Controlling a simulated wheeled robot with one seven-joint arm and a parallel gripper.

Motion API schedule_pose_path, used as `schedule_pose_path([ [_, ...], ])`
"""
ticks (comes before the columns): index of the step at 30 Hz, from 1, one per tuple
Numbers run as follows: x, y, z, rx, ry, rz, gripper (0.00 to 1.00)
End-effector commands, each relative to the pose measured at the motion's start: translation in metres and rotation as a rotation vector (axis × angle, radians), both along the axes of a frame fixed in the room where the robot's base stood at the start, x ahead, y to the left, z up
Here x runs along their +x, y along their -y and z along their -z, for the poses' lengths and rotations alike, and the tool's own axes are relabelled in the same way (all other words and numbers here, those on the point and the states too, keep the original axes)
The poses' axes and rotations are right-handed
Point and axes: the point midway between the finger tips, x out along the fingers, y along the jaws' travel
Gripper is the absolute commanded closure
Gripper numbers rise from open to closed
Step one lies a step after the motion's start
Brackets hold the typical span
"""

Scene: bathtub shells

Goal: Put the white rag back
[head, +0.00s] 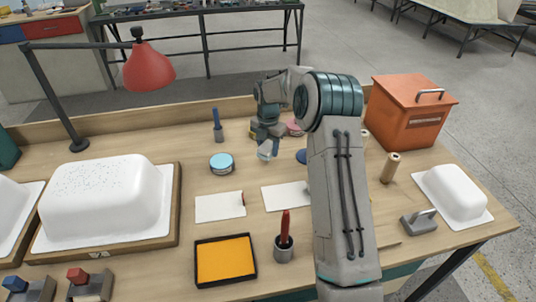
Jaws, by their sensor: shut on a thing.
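My gripper (267,136) is over the back middle of the workbench, pointing down. It is shut on a small crumpled whitish thing, which looks like the white rag (267,151). The rag shows just below the fingers; whether it touches the bench I cannot tell. The fingers are small and partly hidden. Two flat white sheets lie in front of it, a left sheet (219,206) and a right sheet (284,196), the right one partly covered by my arm.
A round blue-lidded tin (222,163) stands left of the gripper, a blue-handled tool (217,127) behind it. An orange pad tray (225,259) and a cup with a red tool (284,246) are in front. White tub shells (108,197), a red lamp (149,69) and an orange bin (410,112) flank the space.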

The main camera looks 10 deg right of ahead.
Motion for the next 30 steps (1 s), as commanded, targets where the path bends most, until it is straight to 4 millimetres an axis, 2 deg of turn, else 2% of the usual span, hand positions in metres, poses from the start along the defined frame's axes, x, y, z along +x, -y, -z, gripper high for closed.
schedule_pose_path([
  [9,-0.001,0.0,0.038,0.001,-0.004,0.0,0.82],
  [20,0.0,0.0,0.043,0.001,-0.001,0.0,0.82],
  [21,0.0,0.0,0.043,0.0,0.0,0.0,0.51],
  [23,0.0,0.0,0.042,0.0,0.0,0.0,0.35],
  [30,0.0,0.0,0.042,0.0,0.0,0.0,0.35],
])
